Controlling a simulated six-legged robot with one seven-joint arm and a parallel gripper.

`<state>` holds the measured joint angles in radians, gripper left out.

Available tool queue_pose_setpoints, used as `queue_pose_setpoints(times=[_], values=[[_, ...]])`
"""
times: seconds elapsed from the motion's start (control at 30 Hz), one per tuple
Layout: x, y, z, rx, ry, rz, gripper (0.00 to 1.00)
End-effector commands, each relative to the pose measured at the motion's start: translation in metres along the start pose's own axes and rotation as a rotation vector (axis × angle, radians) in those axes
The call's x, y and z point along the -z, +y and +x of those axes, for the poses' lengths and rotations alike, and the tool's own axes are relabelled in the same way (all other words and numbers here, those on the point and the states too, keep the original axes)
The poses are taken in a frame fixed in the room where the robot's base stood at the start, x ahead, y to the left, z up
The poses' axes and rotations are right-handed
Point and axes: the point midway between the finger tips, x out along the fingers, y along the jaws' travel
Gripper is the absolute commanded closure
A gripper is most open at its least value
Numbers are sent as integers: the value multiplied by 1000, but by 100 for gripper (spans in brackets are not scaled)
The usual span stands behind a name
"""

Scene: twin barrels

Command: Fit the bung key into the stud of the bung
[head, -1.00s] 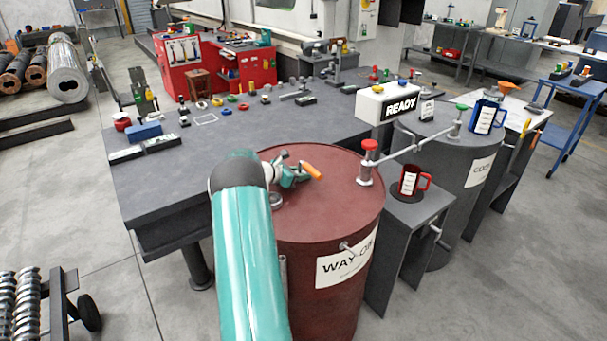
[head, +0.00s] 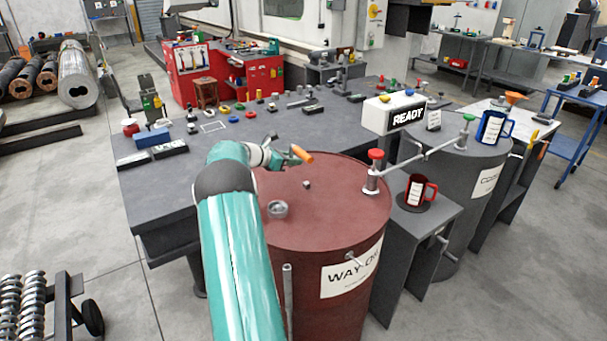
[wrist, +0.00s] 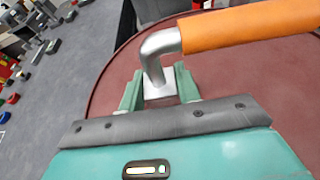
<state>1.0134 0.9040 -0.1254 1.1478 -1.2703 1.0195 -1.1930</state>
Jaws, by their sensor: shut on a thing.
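The bung key has an orange handle (head: 301,154) and a bent silver shank (wrist: 155,52). My gripper (wrist: 160,88) is shut on the shank's lower end; in the head view my gripper (head: 282,160) is over the far left part of the red-brown barrel's lid (head: 325,215). A small dark square stud (head: 306,185) stands up from the lid, nearer the camera and right of the gripper. The key is apart from it. The stud does not show clearly in the wrist view. The key's working end is hidden by my gripper.
A round grey fitting (head: 278,209) sits on the lid's near left. A dark workbench (head: 245,130) lies behind; a red mug (head: 416,192) stands on a side stand.

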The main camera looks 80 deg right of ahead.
Motion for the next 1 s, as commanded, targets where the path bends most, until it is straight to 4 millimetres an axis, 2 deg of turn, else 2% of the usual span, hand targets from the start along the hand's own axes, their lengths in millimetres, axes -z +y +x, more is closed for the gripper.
queue_pose_setpoints(times=[0.1, 0.3, 0.53, 0.67, 0.77, 1.0], values=[[-4, 25, -27, -5, -3, 2, 100], [-8, 52, -58, -2, -2, 2, 100], [-10, 60, -72, 1, -2, 0, 100], [-8, 49, -76, 8, -5, -4, 100], [-4, 32, -79, 15, -8, -7, 100], [13, -22, -91, 22, -10, -20, 100]])
